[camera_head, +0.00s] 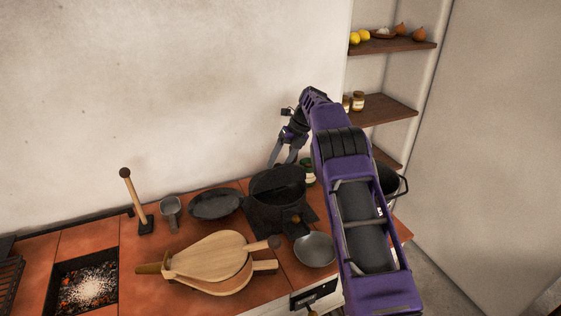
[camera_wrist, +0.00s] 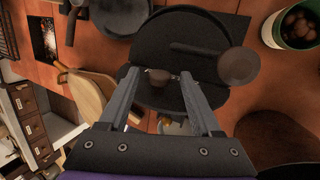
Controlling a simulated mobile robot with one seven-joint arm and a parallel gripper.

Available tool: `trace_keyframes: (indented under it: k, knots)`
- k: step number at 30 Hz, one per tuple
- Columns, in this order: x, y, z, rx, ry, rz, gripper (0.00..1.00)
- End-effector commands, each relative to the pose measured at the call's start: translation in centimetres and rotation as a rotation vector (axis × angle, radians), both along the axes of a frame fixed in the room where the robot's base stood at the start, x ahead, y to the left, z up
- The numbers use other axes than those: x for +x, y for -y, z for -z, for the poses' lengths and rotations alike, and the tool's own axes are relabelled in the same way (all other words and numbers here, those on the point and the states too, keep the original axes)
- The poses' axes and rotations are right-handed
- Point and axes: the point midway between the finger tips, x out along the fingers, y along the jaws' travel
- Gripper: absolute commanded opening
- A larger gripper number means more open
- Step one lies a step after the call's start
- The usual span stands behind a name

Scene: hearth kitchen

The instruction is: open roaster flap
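The roaster (camera_head: 277,200) is a black round drum on the counter in the head view. In the wrist view its dark round top (camera_wrist: 195,28) fills the middle, with a flap (camera_wrist: 168,98) on the near side. A small brown knob (camera_wrist: 160,77) shows between my fingertips. A larger round wooden handle end (camera_wrist: 238,66) sits on a dark rod to the right. My gripper (camera_head: 281,163) points down above the roaster's back side; in the wrist view my gripper (camera_wrist: 159,78) is open, its fingers on either side of the knob. Whether they touch it, I cannot tell.
Wooden bellows (camera_head: 215,262) lie in front of the roaster, and a grey bowl (camera_head: 315,250) stands at its front right. A dark pan (camera_head: 215,204) and grey cup (camera_head: 171,212) are left. A green jar (camera_head: 308,172) stands close behind, right. Shelves (camera_head: 380,108) are beyond.

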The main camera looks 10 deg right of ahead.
Motion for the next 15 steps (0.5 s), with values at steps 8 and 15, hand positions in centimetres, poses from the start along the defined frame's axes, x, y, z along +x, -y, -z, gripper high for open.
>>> trace_keyframes:
  k: [8, 15]
  knots:
    - [0.0, 0.6, -1.3, 0.0, 0.002, 0.0, 0.65]
    - [-0.1, 2.3, -5.0, -0.001, 0.004, 0.001, 0.65]
